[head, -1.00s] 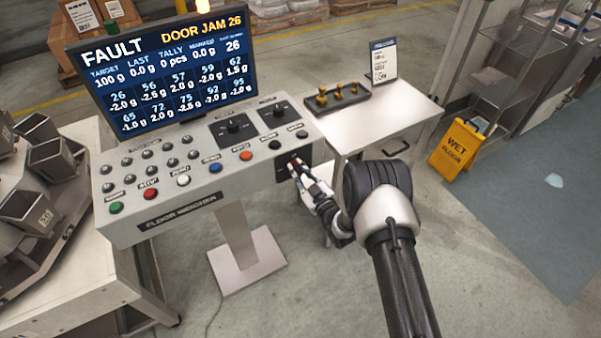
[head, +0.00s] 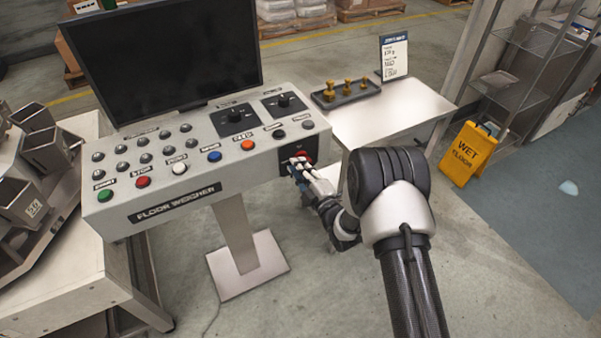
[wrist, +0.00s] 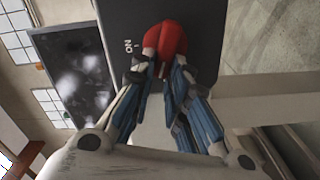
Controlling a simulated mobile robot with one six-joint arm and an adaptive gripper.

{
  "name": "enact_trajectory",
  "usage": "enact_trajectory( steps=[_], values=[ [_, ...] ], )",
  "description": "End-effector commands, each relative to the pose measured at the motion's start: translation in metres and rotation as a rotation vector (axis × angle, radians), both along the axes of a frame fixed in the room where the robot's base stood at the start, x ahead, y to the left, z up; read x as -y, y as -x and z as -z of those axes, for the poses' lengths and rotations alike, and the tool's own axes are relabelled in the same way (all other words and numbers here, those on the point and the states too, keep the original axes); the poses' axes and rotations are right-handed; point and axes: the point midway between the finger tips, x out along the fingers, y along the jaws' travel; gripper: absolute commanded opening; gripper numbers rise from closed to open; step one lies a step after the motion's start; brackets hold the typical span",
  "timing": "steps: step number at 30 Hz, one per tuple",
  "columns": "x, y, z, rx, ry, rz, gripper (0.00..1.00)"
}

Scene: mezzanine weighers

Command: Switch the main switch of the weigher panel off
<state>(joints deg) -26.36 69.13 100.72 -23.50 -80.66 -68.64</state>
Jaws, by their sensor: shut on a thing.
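The weigher panel (head: 240,174) is a light grey sloped box on a pedestal, lettered "FLOOR WEIGHER". Its main switch (wrist: 172,36) is a red knob on a dark plate (wrist: 125,22) at the panel's right front end. The plate bears an "ON" mark beside the knob in the wrist view. My gripper (wrist: 168,66) is shut on the red knob, with a finger on either side. In the head view my gripper (head: 300,165) covers much of the knob and plate. The screen (head: 170,62) above the panel is dark. The knob's exact pointing direction is partly hidden by the fingers.
A table (head: 385,115) with a tray of brass weights (head: 345,92) and a sign stands close at right. A yellow wet floor sign (head: 464,152) is further right. Weigher buckets stand at left.

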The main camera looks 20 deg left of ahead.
Motion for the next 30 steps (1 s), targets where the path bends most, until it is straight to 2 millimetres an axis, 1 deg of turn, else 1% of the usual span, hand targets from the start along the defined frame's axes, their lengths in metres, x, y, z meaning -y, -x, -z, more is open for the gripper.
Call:
enact_trajectory(
  steps=[2,12,18,30],
  values=[
    [-0.0008,0.0003,0.0049,0.048,0.039,-0.001,0.0],
    [-0.0011,0.0007,0.0076,0.195,0.164,0.0,0.0],
    [-0.0009,0.0009,0.0083,0.232,0.198,0.0,0.0],
    [-0.0009,0.0008,0.0076,0.243,0.208,0.0,0.0]
  ],
)
